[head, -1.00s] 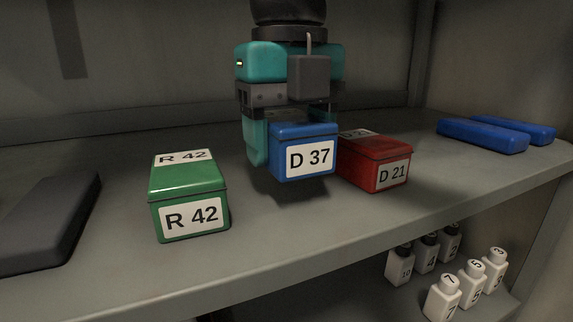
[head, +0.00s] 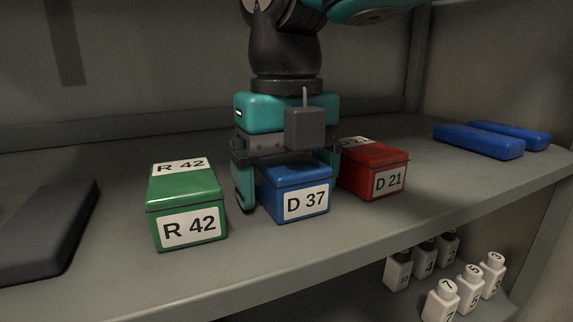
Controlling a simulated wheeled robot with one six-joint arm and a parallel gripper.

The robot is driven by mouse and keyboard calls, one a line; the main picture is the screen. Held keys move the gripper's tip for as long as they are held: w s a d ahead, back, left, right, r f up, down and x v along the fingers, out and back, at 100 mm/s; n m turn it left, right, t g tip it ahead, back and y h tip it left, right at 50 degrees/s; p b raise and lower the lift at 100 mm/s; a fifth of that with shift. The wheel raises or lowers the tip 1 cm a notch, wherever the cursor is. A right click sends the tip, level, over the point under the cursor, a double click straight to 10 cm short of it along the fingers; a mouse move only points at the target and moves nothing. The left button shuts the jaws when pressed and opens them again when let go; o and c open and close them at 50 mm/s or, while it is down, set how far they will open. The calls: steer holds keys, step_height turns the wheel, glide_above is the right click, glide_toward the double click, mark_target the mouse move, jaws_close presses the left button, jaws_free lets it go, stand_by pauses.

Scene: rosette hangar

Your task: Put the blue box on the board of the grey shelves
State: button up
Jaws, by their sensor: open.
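The blue box (head: 297,193), labelled D 37, rests on the board (head: 330,238) of the grey shelves. It sits between a green box on its left and a red box on its right. My gripper (head: 287,190) points down over the blue box with its jaws open. One finger shows at the box's left side, with a small gap to it. The other finger is mostly hidden behind the box and beside the red box.
The green box (head: 187,208), R 42, and the red box (head: 375,170), D 21, stand close by. A dark grey block (head: 45,232) lies at left. Two blue flat cases (head: 478,141) lie at right. Several white bottles (head: 440,300) stand on the lower shelf.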

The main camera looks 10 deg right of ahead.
mark_target(286, 158)
step_height(286, 158, up, 12)
steer(key=shift+f+p, duration=0.15)
steer(key=shift+p, duration=0.65)
steer(key=shift+r, duration=0.3)
